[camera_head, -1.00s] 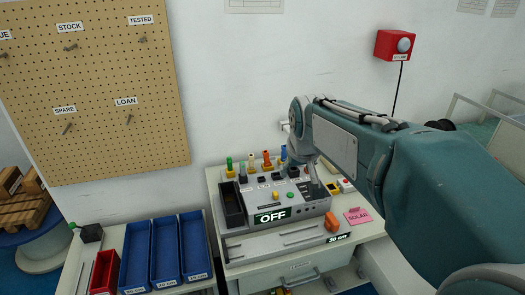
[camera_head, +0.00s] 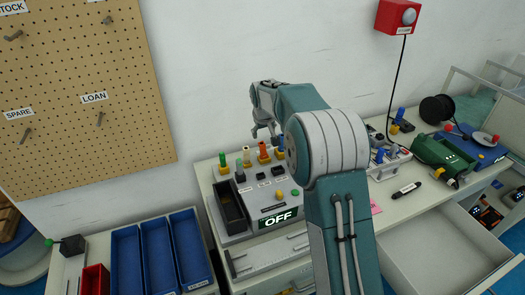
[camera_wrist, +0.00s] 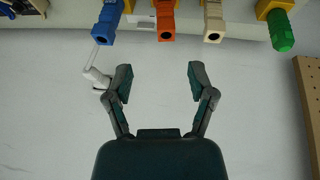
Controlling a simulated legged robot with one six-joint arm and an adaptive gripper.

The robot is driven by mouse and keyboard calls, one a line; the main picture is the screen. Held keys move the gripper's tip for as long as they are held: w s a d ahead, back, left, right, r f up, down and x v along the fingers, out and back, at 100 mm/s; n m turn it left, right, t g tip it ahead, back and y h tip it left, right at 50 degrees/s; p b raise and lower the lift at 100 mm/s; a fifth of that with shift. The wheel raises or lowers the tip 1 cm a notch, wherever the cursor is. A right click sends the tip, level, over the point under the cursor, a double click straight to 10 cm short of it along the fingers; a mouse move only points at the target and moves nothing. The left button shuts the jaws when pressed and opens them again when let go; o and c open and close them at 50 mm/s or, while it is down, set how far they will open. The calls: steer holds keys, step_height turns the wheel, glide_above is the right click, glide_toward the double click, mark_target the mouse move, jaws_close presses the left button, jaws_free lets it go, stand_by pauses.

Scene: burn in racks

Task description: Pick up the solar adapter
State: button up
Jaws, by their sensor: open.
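My gripper (camera_head: 264,133) is open and empty near the wall, above the back row of coloured adapters. In the wrist view its fingers (camera_wrist: 158,82) are spread against bare wall, apart from the adapters. The row holds a green adapter (camera_head: 224,161), a beige adapter (camera_head: 246,154) and an orange adapter (camera_head: 263,150) in yellow bases. The wrist view shows green (camera_wrist: 281,32), beige (camera_wrist: 213,25), orange (camera_wrist: 165,22) and blue (camera_wrist: 106,24) ones along its top edge. I cannot tell which is the solar adapter. A pink note (camera_head: 375,207) is mostly hidden behind my arm.
A tester (camera_head: 262,207) reading OFF stands on the bench below the row. Blue bins (camera_head: 158,255) are at lower left. An open drawer (camera_head: 435,245), a green device (camera_head: 440,152) and a marker (camera_head: 406,190) are at right. A pegboard (camera_head: 85,100) hangs at left.

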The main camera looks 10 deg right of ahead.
mark_target(262, 145)
steer(key=x, duration=0.2)
steer(key=shift+w+f, duration=0.15)
steer(key=shift+f, duration=0.2)
steer(key=shift+w+a+f, duration=0.15)
steer(key=shift+f, duration=0.3)
steer(key=x, duration=0.5)
steer(key=shift+s+a, duration=0.15)
steer(key=shift+s, duration=0.1)
jaws_close()
